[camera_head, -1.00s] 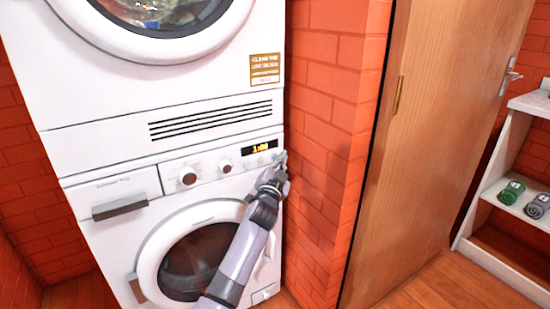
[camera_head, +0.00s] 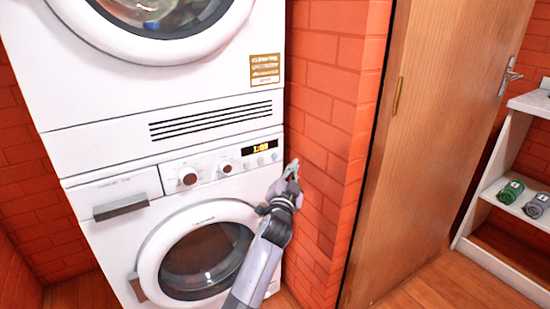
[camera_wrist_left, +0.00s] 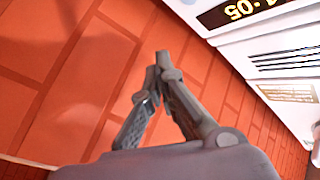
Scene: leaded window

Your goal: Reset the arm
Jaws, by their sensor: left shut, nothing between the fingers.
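My left gripper (camera_head: 292,168) is in front of the red brick wall, just right of the lower washing machine's (camera_head: 120,235) control panel. It is shut and empty, and its closed fingers (camera_wrist_left: 160,62) also show in the left wrist view against the brick. The lower machine has a round door with dark glass, a knob (camera_head: 188,178), several small buttons and a lit display (camera_head: 261,149). My right gripper is not in view.
A second white machine (camera_head: 100,85) is stacked on top. A brick wall (camera_head: 325,110) stands right beside the machines, close to my left gripper. Further right are a wooden door (camera_head: 440,130) and a white shelf (camera_head: 505,208) with small rolled items. The wooden floor in front is clear.

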